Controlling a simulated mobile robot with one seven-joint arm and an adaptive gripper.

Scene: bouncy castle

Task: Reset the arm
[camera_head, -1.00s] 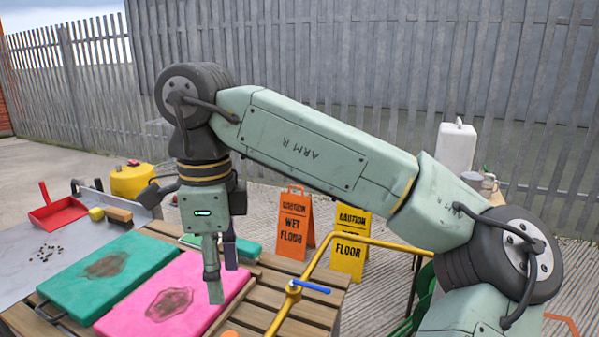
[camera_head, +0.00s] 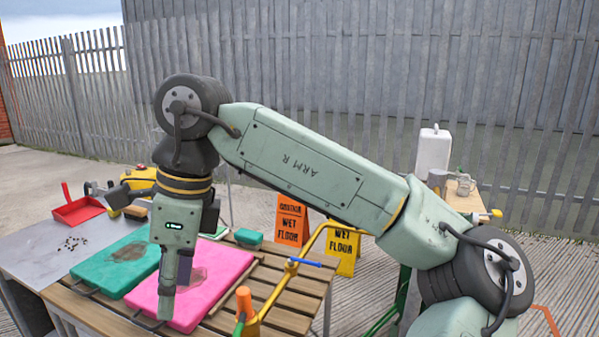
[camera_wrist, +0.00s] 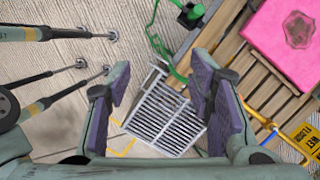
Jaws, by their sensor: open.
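My gripper (camera_head: 175,285) hangs from my raised, bent arm, pointing down in front of the pink pad in the head view. In the wrist view my gripper (camera_wrist: 160,108) shows two purple-lined fingers spread wide apart with nothing between them. Beyond the fingers lies a metal grate (camera_wrist: 168,118) on the ground. The pink pad (camera_head: 222,280), with a dark stain, lies on the slatted wooden table and is partly hidden by the gripper. It also shows at the upper right of the wrist view (camera_wrist: 268,45).
A stained green pad (camera_head: 100,262) lies left of the pink one. A red dustpan (camera_head: 78,211) and dark crumbs (camera_head: 74,243) are on the grey surface. Wet-floor signs (camera_head: 291,222) stand behind the table. A yellow pipe with a blue lever (camera_head: 306,262) runs near the right edge. A metal fence (camera_head: 350,70) closes the back.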

